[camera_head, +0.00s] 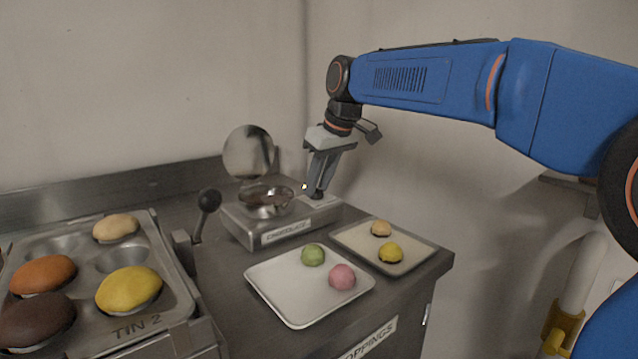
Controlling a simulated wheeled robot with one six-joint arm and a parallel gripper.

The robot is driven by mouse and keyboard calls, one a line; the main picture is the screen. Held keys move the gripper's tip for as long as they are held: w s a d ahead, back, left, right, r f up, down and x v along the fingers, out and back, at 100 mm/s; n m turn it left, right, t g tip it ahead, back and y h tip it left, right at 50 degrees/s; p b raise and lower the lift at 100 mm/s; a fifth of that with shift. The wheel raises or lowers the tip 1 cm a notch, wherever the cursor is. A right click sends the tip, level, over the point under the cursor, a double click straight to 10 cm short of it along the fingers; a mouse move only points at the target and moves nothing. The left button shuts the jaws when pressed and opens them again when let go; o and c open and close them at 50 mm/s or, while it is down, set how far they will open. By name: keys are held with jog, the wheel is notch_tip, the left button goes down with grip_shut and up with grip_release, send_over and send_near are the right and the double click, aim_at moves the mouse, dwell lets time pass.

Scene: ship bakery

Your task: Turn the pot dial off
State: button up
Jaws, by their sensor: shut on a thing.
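The chocolate pot (268,203) is set in a grey metal unit (235,223) with a "CHOCOLATE" label on its front. Its round lid (248,150) stands raised behind it. My gripper (317,194) points down over the right end of the unit, with its jaws shut on the small dark dial (318,195). The fingers partly hide the dial, and I cannot tell which way it is turned.
Two trays with small round sweets, a white one (290,308) and a beige one (410,262), lie in front of the unit. A tin with buns (180,300) and a black-knobbed lever (208,202) stand at left. Walls close in behind and to the right.

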jog(key=m, duration=0.1)
jog(key=m+h, duration=0.1)
jog(key=m, duration=0.1)
jog(key=m+h, duration=0.1)
jog(key=m, duration=0.1)
jog(key=shift+a+t, duration=0.25)
jog(key=shift+t, duration=0.15)
jog(key=shift+a+m+h, duration=0.1)
jog(key=shift+m+h, duration=0.8)
jog(key=shift+m, duration=1.6)
jog(key=o, duration=1.1)
jog(key=shift+c, duration=0.2)
jog(key=shift+s, duration=0.1)
jog(key=v, duration=1.7)
